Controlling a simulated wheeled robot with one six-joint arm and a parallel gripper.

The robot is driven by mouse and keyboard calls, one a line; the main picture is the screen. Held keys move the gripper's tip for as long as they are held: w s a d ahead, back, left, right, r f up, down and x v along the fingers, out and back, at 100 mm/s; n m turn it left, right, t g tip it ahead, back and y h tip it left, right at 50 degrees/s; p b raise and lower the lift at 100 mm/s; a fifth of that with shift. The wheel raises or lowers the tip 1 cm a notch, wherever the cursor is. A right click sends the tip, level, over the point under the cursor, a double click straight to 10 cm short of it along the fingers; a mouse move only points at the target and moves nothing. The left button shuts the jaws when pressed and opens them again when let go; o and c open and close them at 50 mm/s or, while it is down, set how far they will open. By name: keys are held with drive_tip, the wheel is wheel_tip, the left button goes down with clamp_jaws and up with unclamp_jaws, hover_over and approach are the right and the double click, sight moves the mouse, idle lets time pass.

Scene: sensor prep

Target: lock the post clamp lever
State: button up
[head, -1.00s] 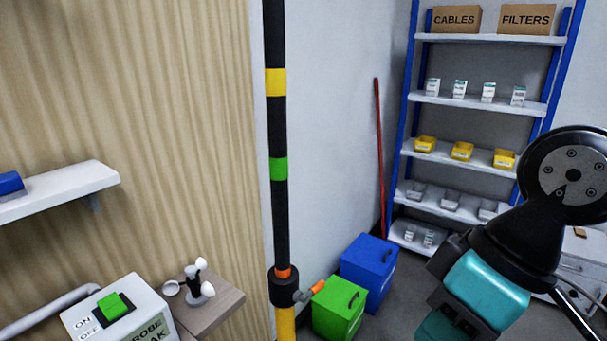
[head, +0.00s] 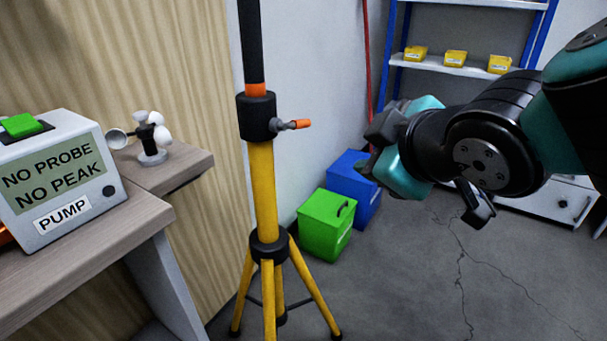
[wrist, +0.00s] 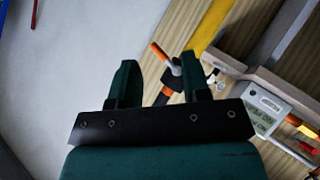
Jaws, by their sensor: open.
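The post clamp is a black collar (head: 257,116) on top of the yellow tripod tube (head: 264,190), around the black post (head: 250,45). Its lever (head: 294,125), grey with an orange tip, sticks out to the right, nearly level. In the wrist view the lever (wrist: 161,53) shows between and beyond my fingers, its orange end toward upper left. My gripper (wrist: 160,75) is open and empty, with two teal fingers apart. In the head view my gripper (head: 375,150) is to the right of the clamp, clear of the lever.
A green bin (head: 325,222) and a blue bin (head: 352,185) stand behind the tripod. A desk (head: 85,240) with a pump box (head: 62,180) and a small cup anemometer (head: 150,138) is at left. Shelving (head: 470,68) stands at the back. Floor at right is clear.

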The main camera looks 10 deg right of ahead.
wheel_tip(320, 180, down, 4)
drive_tip(key=a+n+t+b, duration=0.2)
drive_tip(key=t+b, duration=0.1)
drive_tip(key=b, duration=0.3)
drive_tip(key=n+t+y+p, duration=0.2)
drive_tip(key=n+t+p, duration=0.1)
drive_tip(key=p, duration=0.1)
approach(305, 126)
drive_tip(key=p+x, duration=0.7)
drive_tip(key=x, duration=0.2)
drive_tip(key=shift+w+r, duration=0.2)
drive_tip(key=shift+w, duration=0.1)
drive_tip(key=shift+w+a+f+p, duration=0.25)
drive_tip(key=shift+w+p, duration=0.1)
drive_tip(key=shift+w, duration=0.3)
clamp_jaws()
